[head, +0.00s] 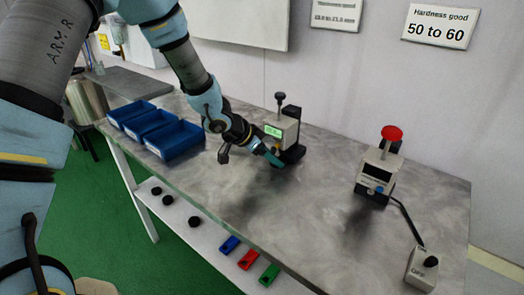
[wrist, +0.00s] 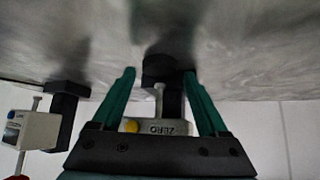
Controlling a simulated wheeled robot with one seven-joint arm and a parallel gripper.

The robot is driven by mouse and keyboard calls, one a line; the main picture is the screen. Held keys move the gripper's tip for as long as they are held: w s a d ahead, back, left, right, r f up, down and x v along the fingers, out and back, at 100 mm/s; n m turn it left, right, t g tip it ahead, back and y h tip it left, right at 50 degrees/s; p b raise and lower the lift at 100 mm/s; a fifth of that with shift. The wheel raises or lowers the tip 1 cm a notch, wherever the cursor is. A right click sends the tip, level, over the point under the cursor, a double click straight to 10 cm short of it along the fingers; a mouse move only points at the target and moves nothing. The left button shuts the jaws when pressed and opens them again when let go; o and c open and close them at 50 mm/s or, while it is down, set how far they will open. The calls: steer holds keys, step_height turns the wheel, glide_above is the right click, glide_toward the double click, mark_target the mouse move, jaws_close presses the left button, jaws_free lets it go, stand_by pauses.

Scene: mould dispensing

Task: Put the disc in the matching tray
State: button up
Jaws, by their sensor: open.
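My gripper (head: 272,158) is over the table beside the thickness gauge (head: 285,131), which has a green display. In the wrist view my gripper (wrist: 160,73) has its two teal fingers apart, with the dark foot of the gauge (wrist: 172,68) seen between them. I cannot make out a disc between the fingers or in the gauge. Several black discs, one of them here (head: 195,221), lie on the lower shelf. Three blue trays (head: 178,139) stand in a row at the left end of the table.
A hardness tester (head: 377,176) with a red knob stands at the right, cabled to a small control box (head: 423,268). Small blue, red (head: 249,259) and green blocks lie on the lower shelf (head: 178,212). The table middle is clear.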

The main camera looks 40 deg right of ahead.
steer(key=shift+d+f, duration=0.5)
steer(key=shift+f, duration=0.05)
steer(key=shift+s, duration=0.1)
steer(key=c, duration=1.1)
steer(key=shift+a, duration=0.15)
